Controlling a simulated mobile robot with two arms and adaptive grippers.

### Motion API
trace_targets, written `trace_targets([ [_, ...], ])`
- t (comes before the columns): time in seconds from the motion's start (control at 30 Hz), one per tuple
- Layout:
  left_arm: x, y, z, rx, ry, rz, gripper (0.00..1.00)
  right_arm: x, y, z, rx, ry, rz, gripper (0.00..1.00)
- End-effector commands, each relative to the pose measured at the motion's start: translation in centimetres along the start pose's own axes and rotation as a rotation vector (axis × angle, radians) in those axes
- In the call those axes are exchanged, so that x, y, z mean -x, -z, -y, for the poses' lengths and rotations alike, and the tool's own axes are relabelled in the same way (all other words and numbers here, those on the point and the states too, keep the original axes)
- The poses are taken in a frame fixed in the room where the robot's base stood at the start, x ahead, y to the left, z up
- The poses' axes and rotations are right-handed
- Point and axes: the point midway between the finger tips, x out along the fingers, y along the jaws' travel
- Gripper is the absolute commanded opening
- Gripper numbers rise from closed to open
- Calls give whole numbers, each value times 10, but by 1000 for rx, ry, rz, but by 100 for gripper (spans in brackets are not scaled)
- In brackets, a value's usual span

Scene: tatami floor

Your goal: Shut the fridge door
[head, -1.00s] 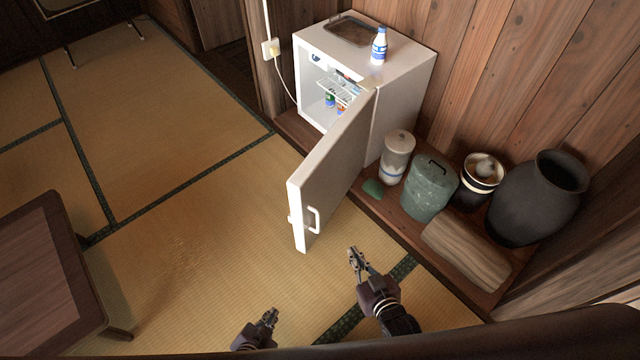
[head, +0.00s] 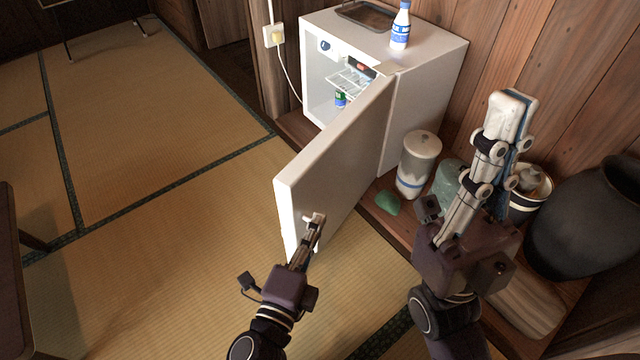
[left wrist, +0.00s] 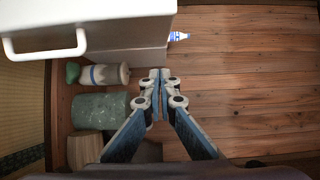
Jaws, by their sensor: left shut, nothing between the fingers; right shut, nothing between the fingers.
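The small white fridge (head: 425,95) stands against the wooden wall with its door (head: 340,160) swung wide open toward me. Inside it a wire shelf and a can show. My left gripper (head: 316,220) is shut and empty, in front of the door's free edge, over the handle area. The head view does not show whether it touches the door. In the left wrist view, the white handle (left wrist: 45,45) and door (left wrist: 125,12) are to the upper left of the shut fingertips (left wrist: 160,76). My right gripper (head: 515,105) is shut, empty and raised, right of the door.
A bottle (head: 401,25) and a tray (head: 372,17) are on the fridge top. A white canister (head: 418,165), a green bucket (head: 449,180), a dark jar (head: 590,220) and a green stone (head: 387,202) stand right of the door. Tatami (head: 170,200) left of the door is clear.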

Motion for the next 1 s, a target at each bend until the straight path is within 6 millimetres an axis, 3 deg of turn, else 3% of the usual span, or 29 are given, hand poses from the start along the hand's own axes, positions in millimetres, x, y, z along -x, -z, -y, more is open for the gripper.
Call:
trace_targets([
  [0.27, -24, 0, 5, -8, 7, -1, 0, -6, 4, 0, 0, 0, -9, 0],
  [0.73, -101, 0, 3, -6, 6, -1, 0, -8, 4, 0, 0, 0, -7, 0],
  [1.0, -108, -33, 2, -6, 3, -1, 0, -10, 4, 0, -1, 0, -6, 0],
])
